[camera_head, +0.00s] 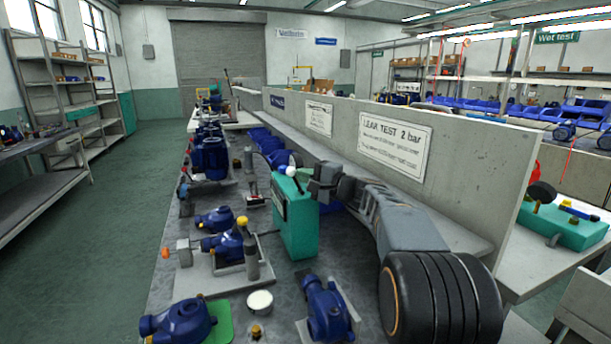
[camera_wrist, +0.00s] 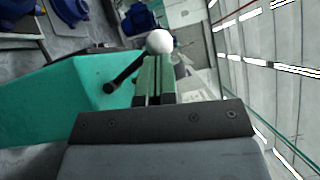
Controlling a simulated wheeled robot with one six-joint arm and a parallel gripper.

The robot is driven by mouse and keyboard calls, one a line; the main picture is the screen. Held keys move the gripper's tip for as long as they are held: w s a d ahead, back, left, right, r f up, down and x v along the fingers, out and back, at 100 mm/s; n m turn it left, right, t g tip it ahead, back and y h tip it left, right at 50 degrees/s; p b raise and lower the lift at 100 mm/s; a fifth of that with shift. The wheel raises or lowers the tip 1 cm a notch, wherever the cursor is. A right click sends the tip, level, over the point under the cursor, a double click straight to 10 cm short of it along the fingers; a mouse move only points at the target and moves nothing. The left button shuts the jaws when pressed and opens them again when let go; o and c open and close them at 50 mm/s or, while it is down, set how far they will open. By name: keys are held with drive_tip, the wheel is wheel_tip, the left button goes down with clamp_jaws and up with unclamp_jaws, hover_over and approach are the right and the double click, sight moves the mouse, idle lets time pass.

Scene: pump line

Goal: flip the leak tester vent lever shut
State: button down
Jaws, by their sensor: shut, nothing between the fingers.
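The leak tester is a teal box (camera_head: 297,225) standing on the bench, and it fills the left of the wrist view (camera_wrist: 55,100). Its vent lever is a black rod (camera_wrist: 123,74) with a white ball knob (camera_wrist: 159,42). The knob also shows above the box in the head view (camera_head: 290,170). My gripper (camera_wrist: 153,66) is shut and empty, with its green-lined fingertips just short of the knob in the wrist view. I cannot tell whether they touch it. In the head view my gripper (camera_head: 305,183) is at the box's upper right; its fingertips are hard to make out.
A concrete partition (camera_head: 460,165) with a leak test sign (camera_head: 394,144) runs along the right. Blue pumps (camera_head: 328,308) and a fixture plate (camera_head: 205,272) crowd the bench in front and left of the tester. A white round cup (camera_head: 260,301) stands in front.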

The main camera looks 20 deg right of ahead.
drive_tip(key=v, duration=0.7)
drive_tip(key=shift+d, duration=0.25)
drive_tip(key=shift+s, duration=0.15)
drive_tip(key=s+a+r+n+g+h+p, duration=0.2)
drive_tip(key=s+a+n+g+h+p, duration=0.25)
drive_tip(key=s+a+g+p, duration=0.7)
drive_tip(key=s+d+r+n+h+p, duration=0.1)
drive_tip(key=s+n+h+p, duration=0.6)
drive_tip(key=s+p, duration=0.7)
drive_tip(key=shift+s+d+r+p, duration=0.3)
drive_tip(key=shift+d+r+p, duration=0.1)
drive_tip(key=shift+d+p, duration=0.25)
drive_tip(key=c, duration=1.8)
unclamp_jaws()
drive_tip(key=shift+t, duration=0.25)
